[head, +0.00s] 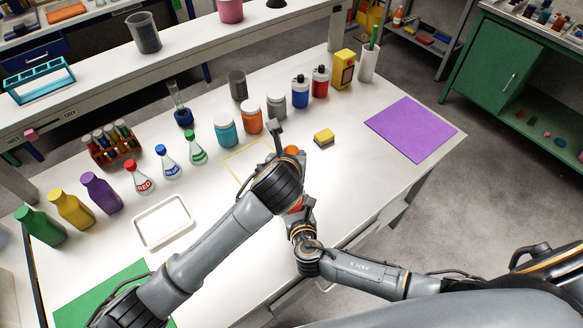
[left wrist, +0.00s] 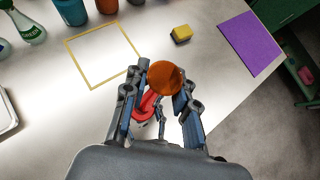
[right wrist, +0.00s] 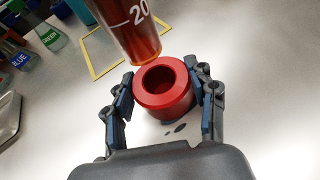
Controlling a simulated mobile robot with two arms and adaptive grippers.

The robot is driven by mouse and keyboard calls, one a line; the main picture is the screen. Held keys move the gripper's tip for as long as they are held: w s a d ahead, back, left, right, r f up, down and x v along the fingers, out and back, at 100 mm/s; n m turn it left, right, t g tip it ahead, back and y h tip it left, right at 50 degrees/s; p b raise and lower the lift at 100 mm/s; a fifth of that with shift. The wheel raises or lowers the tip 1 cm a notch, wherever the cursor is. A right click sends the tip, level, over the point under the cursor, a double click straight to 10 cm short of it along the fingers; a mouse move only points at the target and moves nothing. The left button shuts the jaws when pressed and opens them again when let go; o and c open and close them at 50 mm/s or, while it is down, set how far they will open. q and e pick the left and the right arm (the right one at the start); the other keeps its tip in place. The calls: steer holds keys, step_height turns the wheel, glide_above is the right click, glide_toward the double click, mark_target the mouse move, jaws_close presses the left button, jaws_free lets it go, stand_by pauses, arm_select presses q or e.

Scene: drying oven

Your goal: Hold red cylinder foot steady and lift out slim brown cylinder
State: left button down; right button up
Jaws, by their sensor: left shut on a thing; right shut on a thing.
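The slim brown cylinder (right wrist: 133,32) is see-through with white marks, one reading 20. My left gripper (left wrist: 163,80) is shut on it, and its round orange-brown end (left wrist: 166,76) shows between the fingers. In the right wrist view its lower end is clear of the red cylinder foot (right wrist: 172,103), above and to the left of the open hole. My right gripper (right wrist: 166,80) is shut on the foot, with a finger on each side. In the head view my left wrist hides most of both; a bit of orange (head: 291,150) shows.
A yellow taped square (head: 240,171) lies just left of the grippers, with jars (head: 252,122) behind it. A yellow sponge (head: 324,137) and a purple mat (head: 411,128) lie to the right. A white tray (head: 163,240) stands at the left.

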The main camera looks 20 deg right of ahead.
arm_select(q)
steer(key=shift+r, duration=1.3)
arm_select(e)
steer(key=o, duration=1.2)
steer(key=v, duration=1.2)
arm_select(q)
steer(key=shift+f, duration=0.1)
arm_select(e)
steer(key=shift+f, duration=0.1)
